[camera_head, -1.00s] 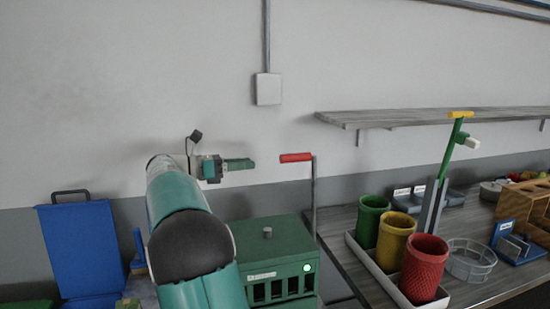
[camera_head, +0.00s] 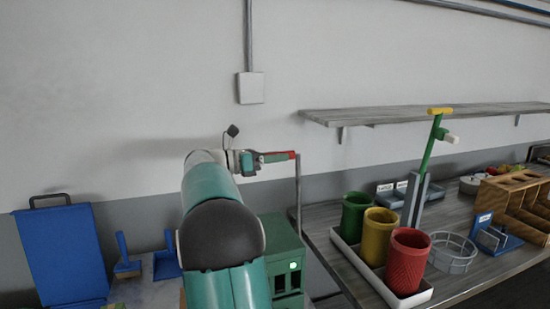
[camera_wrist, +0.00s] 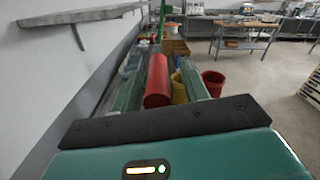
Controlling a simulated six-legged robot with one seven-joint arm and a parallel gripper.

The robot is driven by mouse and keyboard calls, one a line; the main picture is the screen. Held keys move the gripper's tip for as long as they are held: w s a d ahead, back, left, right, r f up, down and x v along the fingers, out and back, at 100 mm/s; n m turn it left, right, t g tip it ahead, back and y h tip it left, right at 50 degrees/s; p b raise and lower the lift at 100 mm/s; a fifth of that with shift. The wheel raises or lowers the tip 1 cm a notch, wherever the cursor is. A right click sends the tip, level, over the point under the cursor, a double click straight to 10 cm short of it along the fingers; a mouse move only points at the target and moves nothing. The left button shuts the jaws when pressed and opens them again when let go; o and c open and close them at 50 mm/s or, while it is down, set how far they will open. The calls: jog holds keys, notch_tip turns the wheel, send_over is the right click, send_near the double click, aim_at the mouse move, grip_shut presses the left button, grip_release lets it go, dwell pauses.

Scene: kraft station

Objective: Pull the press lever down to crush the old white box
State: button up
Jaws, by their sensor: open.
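The press lever has a red handle (camera_head: 291,155) on a thin grey upright (camera_head: 298,190) beside a green press housing (camera_head: 283,243) with a lit green lamp. The lever stands raised. My gripper (camera_head: 275,157) is at the handle's height and overlaps its left part in the head view. In the wrist view the red handle (camera_wrist: 157,82) lies lengthwise between the two green fingers of my open gripper (camera_wrist: 163,72). A gap shows to the right of the handle; whether the left finger touches it I cannot tell. My arm hides much of the press, and no white box shows.
Right of the press, a bench holds green (camera_head: 356,215), yellow (camera_head: 379,237) and red (camera_head: 408,262) cups in a white tray, and a green post with a yellow top (camera_head: 428,150). A shelf (camera_head: 400,115) is above. A blue bin (camera_head: 62,250) stands left.

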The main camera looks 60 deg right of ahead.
jog(key=shift+d, duration=0.1)
grip_shut()
dwell(0.4)
